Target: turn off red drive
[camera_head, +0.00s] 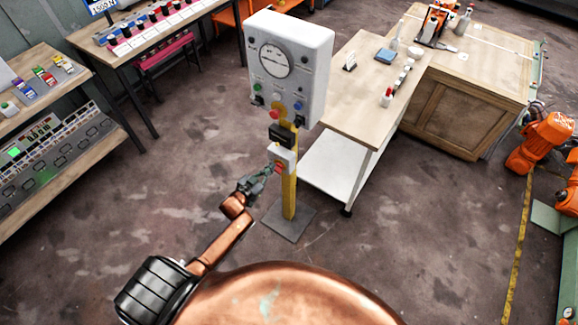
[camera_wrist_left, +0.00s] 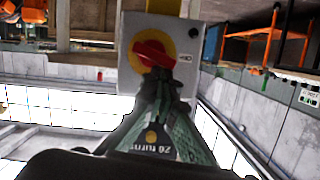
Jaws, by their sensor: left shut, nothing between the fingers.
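The red drive switch is a red rotary handle on a yellow disc, on a small grey box (camera_head: 289,156) low on a yellow post. In the left wrist view the red handle (camera_wrist_left: 150,54) sits slanted on the yellow disc (camera_wrist_left: 134,60), with the grey box (camera_wrist_left: 180,80) around it. My left gripper (camera_head: 272,169) is shut at the front of this switch, with nothing between its fingers. In the left wrist view its fingertips (camera_wrist_left: 163,75) overlap the handle's lower right part; I cannot tell whether they touch it. My right gripper is not in view.
The yellow post (camera_head: 289,195) stands on a grey floor plate and carries a white control cabinet (camera_head: 290,62) with a dial and buttons. A wooden table (camera_head: 365,110) stands close on its right. A shelf of devices (camera_head: 50,150) is at the left. The floor in between is clear.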

